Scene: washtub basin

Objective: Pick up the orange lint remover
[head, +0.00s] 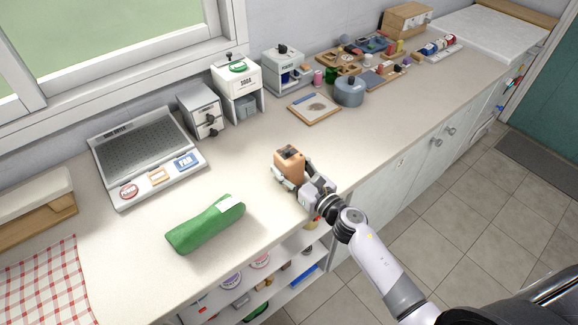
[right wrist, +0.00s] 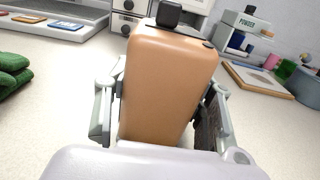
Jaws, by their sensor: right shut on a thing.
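The orange lint remover (head: 287,162) is a box-like orange body with a dark piece on top. It is at the middle of the counter in the head view. My right gripper (head: 291,178) is shut on it, with a finger on each side. In the right wrist view the orange lint remover (right wrist: 168,85) stands upright between the two fingers of my right gripper (right wrist: 160,115). Its lower end is hidden behind the gripper's body, and I cannot tell whether it touches the counter. My left gripper is not in view.
A green rolled cloth (head: 200,226) lies left of the gripper. A grey tray (head: 150,150), white dispensers (head: 236,82) and a framed board (head: 314,108) stand along the back. A grey-blue pot (head: 349,92) and several small items sit further right. The counter around the gripper is clear.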

